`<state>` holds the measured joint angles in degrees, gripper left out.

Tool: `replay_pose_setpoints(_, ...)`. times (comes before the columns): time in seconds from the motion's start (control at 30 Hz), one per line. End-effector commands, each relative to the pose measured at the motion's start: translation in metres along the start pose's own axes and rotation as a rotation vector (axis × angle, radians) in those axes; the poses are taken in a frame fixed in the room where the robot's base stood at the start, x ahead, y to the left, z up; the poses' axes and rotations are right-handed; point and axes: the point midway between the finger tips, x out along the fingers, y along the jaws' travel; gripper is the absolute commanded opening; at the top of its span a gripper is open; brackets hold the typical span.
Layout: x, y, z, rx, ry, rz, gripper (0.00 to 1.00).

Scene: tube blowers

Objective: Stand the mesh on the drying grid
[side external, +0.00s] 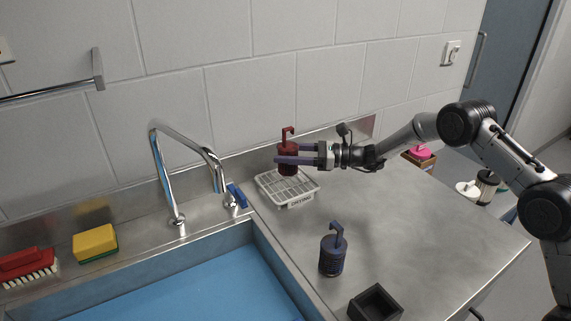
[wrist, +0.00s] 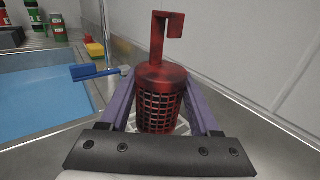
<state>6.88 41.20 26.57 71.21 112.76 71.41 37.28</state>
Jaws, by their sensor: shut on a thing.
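The red mesh (side external: 288,160) is a cylinder with a hooked handle on top. My gripper (side external: 292,160) is shut on it, with one purple finger on either side. The mesh is upright and over the white drying grid (side external: 303,201), which is marked "DRYING". I cannot tell whether its bottom touches the grid. In the wrist view the red mesh (wrist: 160,95) stands upright between the fingers, and part of the white grid shows behind and below it.
A dark blue mesh cylinder (side external: 333,252) with a hooked handle stands on the steel counter, near a black square box (side external: 375,304). The sink (side external: 190,285) and chrome tap (side external: 165,175) are to the left. A yellow sponge (side external: 95,243) and red brush (side external: 28,268) lie on the ledge.

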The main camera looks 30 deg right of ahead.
Motion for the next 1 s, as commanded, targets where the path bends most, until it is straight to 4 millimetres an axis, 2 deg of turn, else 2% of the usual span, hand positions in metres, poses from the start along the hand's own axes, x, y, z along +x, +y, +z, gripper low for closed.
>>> replay_pose_setpoints(0.1, 0.004, -0.003, -0.006, 0.000, 0.000, 0.001, 0.01)
replay_pose_setpoints(0.3, 0.004, -0.004, -0.034, 0.002, 0.001, 0.000, 0.01)
replay_pose_setpoints(0.7, 0.004, -0.004, -0.040, 0.000, 0.000, 0.000, 0.01)
replay_pose_setpoints(0.73, 0.004, -0.004, -0.039, 0.000, 0.000, 0.000, 0.67)
replay_pose_setpoints(0.87, 0.004, -0.004, -0.039, 0.000, 0.000, 0.000, 0.90)
replay_pose_setpoints(0.9, 0.004, -0.004, -0.039, 0.000, 0.000, 0.000, 0.93)
replay_pose_setpoints(1.0, 0.004, -0.004, -0.039, 0.000, 0.000, 0.000, 0.93)
